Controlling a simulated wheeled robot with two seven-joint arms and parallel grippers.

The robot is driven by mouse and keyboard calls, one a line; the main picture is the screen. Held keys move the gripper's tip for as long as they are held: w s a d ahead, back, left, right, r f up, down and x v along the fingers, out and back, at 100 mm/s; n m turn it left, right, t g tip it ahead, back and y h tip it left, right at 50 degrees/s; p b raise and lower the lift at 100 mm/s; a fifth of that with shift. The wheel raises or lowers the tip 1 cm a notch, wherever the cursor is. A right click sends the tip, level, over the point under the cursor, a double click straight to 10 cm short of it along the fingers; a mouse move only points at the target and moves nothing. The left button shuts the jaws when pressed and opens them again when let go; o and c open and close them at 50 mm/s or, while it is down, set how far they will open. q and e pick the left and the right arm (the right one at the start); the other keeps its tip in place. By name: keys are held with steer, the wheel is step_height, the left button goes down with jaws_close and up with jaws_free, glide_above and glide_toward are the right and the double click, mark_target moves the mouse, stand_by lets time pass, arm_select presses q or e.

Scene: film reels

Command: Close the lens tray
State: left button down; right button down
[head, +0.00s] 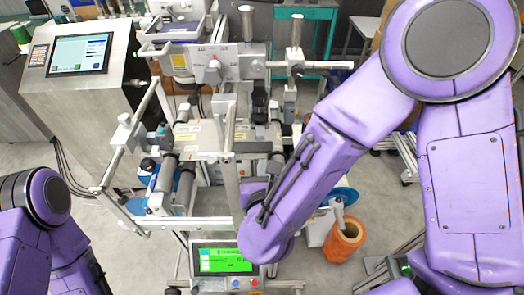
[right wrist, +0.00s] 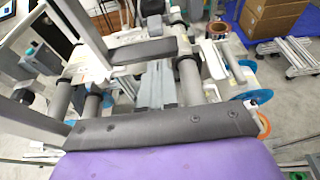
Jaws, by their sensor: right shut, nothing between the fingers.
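No part is plainly marked as the lens tray, and I cannot tell whether it is open. The film machine (head: 205,139) stands in the middle of the head view, with rollers, rails and posts. My right arm reaches down in front of its right side, and its purple wrist (head: 255,192) is close to the front posts. The right gripper (right wrist: 157,84) shows as grey shut fingers in the right wrist view, among the rollers, holding nothing. Whether it touches the machine cannot be told. In the head view its fingers are largely hidden. My left arm shows at lower left; its gripper is out of view.
A console with a screen (head: 80,54) stands at the left. A small green-lit display (head: 222,260) is at the front of the machine. An orange reel (head: 345,240) and a blue disc (head: 341,196) are at the right. Cardboard boxes (right wrist: 270,17) stand behind.

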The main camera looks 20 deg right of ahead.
mark_target(262, 136)
steer(key=p+x, duration=0.1)
steer(key=x, duration=0.1)
steer(key=p+x, duration=0.1)
steer(key=x, duration=0.2)
steer(key=r+p+x, duration=0.1)
steer(key=x, duration=0.2)
steer(key=shift+w+d+r, duration=0.1)
steer(key=shift+w, duration=0.3)
steer(key=shift+w+b, duration=0.25)
steer(key=shift+b, duration=0.05)
steer(key=shift+w+d+b, duration=0.2)
steer(key=shift+w+b, duration=0.1)
steer(key=shift+w, duration=0.25)
steer(key=shift+w+d+b, duration=0.15)
steer(key=shift+w+b, duration=0.1)
steer(key=shift+w, duration=0.3)
steer(key=shift+w+d, duration=0.1)
steer(key=shift+d, duration=0.05)
steer(key=shift+r, duration=0.1)
